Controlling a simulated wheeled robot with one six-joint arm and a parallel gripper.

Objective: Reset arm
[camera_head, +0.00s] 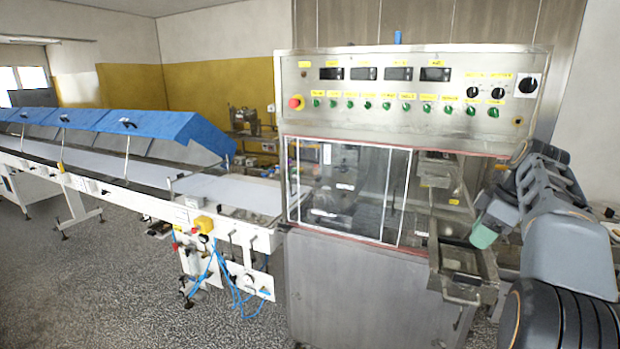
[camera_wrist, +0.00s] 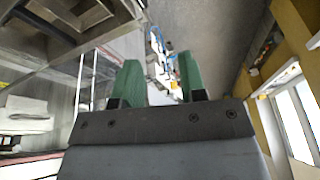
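My arm is at the right of the head view, folded beside the stainless enrober machine (camera_head: 350,280). My gripper (camera_head: 484,234) has green fingertips and sits near the machine's right end, above or beside its open metal outlet tray (camera_head: 468,262); the exact distance is unclear. In the wrist view the two green fingers of my gripper (camera_wrist: 160,76) stand apart with nothing between them. The floor and part of the white conveyor frame (camera_wrist: 163,62) show beyond the gap.
A long conveyor (camera_head: 235,192) with blue covers (camera_head: 130,122) runs left from the machine. The control panel (camera_head: 410,90) has a red button and green knobs. Speckled floor (camera_head: 110,270) at the front left is clear. Metal framework (camera_wrist: 60,55) lies close to my gripper in the wrist view.

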